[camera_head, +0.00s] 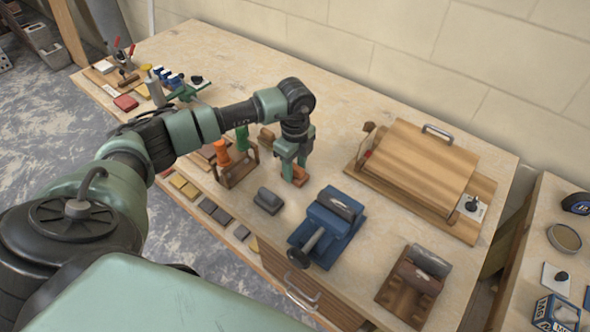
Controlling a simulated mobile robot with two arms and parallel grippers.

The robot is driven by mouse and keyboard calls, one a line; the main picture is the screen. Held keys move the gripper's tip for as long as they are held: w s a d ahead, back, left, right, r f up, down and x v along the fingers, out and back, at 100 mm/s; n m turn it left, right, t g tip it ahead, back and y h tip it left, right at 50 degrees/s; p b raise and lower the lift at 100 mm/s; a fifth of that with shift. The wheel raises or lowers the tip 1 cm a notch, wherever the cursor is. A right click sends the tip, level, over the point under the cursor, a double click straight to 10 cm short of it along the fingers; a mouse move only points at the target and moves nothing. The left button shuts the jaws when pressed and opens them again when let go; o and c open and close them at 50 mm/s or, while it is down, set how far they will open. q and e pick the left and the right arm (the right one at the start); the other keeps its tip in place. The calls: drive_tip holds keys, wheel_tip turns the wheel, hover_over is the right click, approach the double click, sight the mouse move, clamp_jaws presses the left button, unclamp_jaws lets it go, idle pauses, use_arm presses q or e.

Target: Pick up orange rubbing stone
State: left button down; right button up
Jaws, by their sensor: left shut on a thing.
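The orange rubbing stone (299,176) is a small block near the middle of the workbench. My left gripper (292,170) points down over it from the end of my left arm. Its green fingers are shut on the stone, one at each side, and hide part of it. I cannot tell whether the stone still touches the bench top. My right gripper is not in view.
A wooden rack with orange and green handles (235,172) stands just left. A dark grey block (268,200) and a blue clamp (328,227) are in front. A wooden case (418,160) lies right, and a brown holder (398,298) lies front right.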

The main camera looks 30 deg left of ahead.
sight(295, 166)
use_arm(q)
wheel_tip(295, 166, up, 20)
drive_tip(key=b, duration=0.3)
drive_tip(key=c, duration=1.4)
unclamp_jaws()
drive_tip(key=c, duration=0.6)
